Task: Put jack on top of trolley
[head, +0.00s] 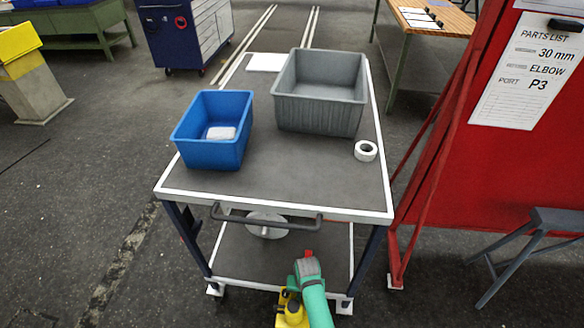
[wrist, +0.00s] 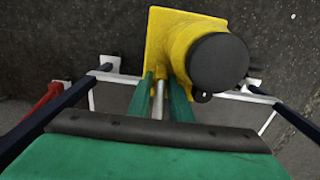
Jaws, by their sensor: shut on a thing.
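The jack (head: 291,316) is yellow, partly cut off at the bottom edge of the head view and partly hidden by my arm. In the wrist view the jack (wrist: 170,32) shows a yellow plate and a round black part. My gripper (wrist: 162,88) has its green fingers shut on the jack, with a silver rod visible between them. The trolley (head: 173,187) has a grey top with a white rim, a dark handle bar and a lower shelf. My gripper and the jack are in front of the trolley's near end, seen below the top's near edge.
On the trolley's top are a blue bin (head: 212,150) with a pale item inside, a grey bin (head: 318,112), a white tape roll (head: 366,151) and a white sheet (head: 264,62). The top's near middle is clear. A red panel (head: 520,165) and a stool (head: 540,235) stand to the right.

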